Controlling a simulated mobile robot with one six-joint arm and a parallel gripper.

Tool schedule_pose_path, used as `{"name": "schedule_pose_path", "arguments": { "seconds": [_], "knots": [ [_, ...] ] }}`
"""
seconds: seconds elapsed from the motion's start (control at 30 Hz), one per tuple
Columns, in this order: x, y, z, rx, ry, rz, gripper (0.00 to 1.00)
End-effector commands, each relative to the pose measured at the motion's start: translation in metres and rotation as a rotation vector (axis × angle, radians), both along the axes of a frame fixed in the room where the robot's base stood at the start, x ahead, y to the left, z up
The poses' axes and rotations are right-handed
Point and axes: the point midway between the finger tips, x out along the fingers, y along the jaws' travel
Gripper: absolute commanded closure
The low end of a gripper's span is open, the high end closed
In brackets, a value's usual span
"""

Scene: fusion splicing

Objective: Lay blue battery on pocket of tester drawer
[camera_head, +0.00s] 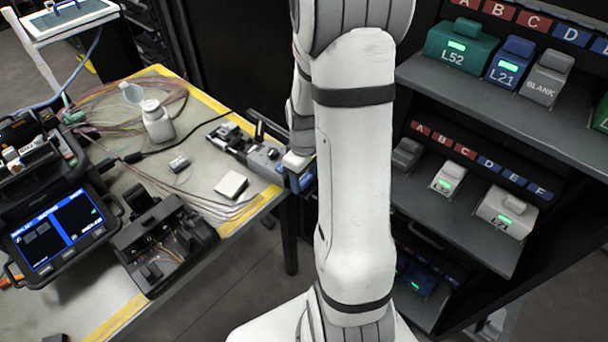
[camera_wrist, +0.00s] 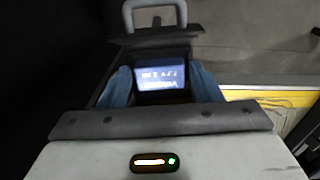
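In the wrist view the blue battery (camera_wrist: 163,74), with pale print on its face, shows between the two blue-grey fingers of my gripper (camera_wrist: 163,80). The fingers flank it closely, apparently touching its sides. A dark frame with a pale U-shaped handle (camera_wrist: 155,14) lies just beyond it; this looks like the tester drawer. The pocket floor is hidden, and I cannot tell whether the battery touches it. In the head view my gripper (camera_head: 298,164) is at the table's right edge, largely behind my arm, with a blue part at its end.
The table (camera_head: 105,290) with yellow edging holds a splicer with a lit screen (camera_head: 58,232), a black open tray (camera_head: 160,245), a white bottle (camera_head: 157,122) and loose fibres. Shelves (camera_head: 455,212) with coloured units stand at right. Floor shows between table and shelves.

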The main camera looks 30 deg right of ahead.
Motion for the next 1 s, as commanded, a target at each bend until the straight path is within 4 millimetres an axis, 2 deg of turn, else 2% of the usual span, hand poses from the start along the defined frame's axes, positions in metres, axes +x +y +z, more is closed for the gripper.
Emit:
{"name": "schedule_pose_path", "arguments": {
  "seconds": [0.13,0.33,0.47,0.57,0.8,1.0],
  "knots": [
    [0.000,0.000,0.000,0.000,0.000,0.000,0.32],
    [0.000,0.000,0.001,0.000,0.000,0.001,0.32],
    [0.001,0.000,0.008,0.000,-0.001,0.001,0.32],
    [0.001,0.000,0.023,-0.002,-0.005,0.001,0.32],
    [0.001,0.000,0.076,-0.002,-0.005,0.002,0.32],
    [0.001,0.000,0.110,-0.001,-0.003,0.002,0.32]
  ]
}}
